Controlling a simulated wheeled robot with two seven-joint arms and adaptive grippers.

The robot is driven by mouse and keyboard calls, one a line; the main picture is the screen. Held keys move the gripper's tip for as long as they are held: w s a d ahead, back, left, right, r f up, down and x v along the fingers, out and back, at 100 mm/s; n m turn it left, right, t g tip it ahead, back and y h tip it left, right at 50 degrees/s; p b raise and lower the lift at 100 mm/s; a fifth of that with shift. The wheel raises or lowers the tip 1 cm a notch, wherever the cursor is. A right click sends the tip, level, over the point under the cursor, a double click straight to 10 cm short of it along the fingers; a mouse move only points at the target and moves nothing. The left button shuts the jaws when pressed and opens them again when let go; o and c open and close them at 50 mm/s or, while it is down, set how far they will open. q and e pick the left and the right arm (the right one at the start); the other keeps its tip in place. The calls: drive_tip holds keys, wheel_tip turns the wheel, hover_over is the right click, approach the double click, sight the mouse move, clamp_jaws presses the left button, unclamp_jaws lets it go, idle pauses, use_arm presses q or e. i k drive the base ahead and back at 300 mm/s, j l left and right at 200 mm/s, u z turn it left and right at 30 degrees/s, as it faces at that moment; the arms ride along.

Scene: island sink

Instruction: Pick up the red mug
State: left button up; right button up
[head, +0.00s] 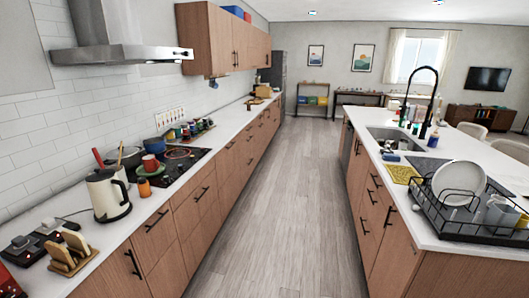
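A small red mug (151,162) is on the left counter, by the near edge of the black cooktop (185,160). It looks as if it sits on or just behind a green item, but I cannot tell which. An orange jar (144,187) stands in front of it, and a cream kettle (107,195) stands nearer to me on the left. Neither of my grippers is in view.
Pots (126,155) stand behind the kettle by the wall. A wooden rack (70,255) and dark devices are at the near left. The island holds a sink (393,138) and dish rack (460,212). The aisle floor (270,200) between the counters is clear.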

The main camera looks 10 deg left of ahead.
sight(150, 161)
drive_tip(key=i, duration=0.8)
drive_tip(key=i+u, duration=0.15)
drive_tip(key=i, duration=0.25)
drive_tip(key=i+l+u, duration=0.2)
drive_tip(key=i, duration=0.2)
drive_tip(key=i+l+u, duration=0.2)
drive_tip(key=i+u, duration=0.3)
drive_tip(key=i+l+u, duration=0.75)
drive_tip(key=l+u, duration=0.25)
drive_tip(key=i+l+u, duration=0.25)
drive_tip(key=l+u, duration=0.25)
drive_tip(key=l, duration=0.1)
